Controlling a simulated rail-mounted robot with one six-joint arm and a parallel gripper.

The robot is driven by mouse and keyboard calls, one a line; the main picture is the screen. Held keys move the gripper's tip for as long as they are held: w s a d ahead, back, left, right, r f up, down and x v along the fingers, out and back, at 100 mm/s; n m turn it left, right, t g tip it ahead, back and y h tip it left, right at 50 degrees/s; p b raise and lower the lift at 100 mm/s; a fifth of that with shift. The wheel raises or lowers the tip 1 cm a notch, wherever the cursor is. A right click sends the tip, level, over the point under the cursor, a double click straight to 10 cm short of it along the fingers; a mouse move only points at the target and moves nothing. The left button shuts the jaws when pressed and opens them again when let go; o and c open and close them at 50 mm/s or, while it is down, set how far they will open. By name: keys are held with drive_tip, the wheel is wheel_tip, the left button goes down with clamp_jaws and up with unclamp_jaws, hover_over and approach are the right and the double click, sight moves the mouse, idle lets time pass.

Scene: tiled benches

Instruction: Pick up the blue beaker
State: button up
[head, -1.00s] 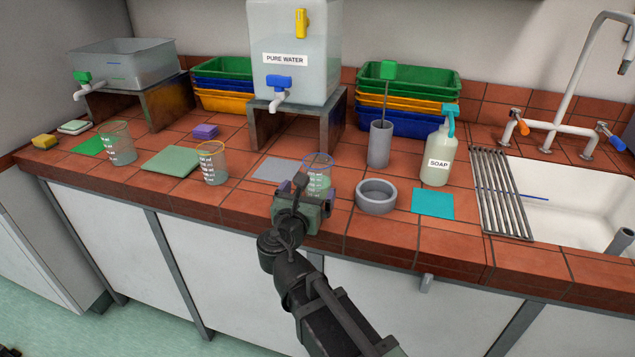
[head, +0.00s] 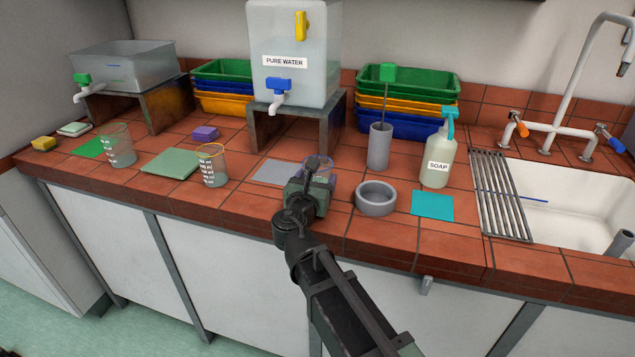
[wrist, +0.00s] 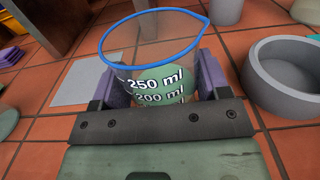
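The blue beaker is a clear beaker with a blue rim and white volume marks; it stands upright on the tiles in the wrist view (wrist: 158,52). In the head view my gripper (head: 314,174) hides most of it, with only part of its rim showing behind. The purple fingers of my gripper (wrist: 163,88) sit on either side of the beaker's body, spread about its width apart. They look open, though any small gap to the glass is hard to make out.
A grey mat (head: 275,172) lies to the left. An orange-rimmed beaker (head: 213,167) stands further left. The pure water tank (head: 293,80) on its stand is behind.

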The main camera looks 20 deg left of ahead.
drive_tip(key=shift+c, duration=1.3)
wheel_tip(320, 180, up, 20)
drive_tip(key=p, duration=2)
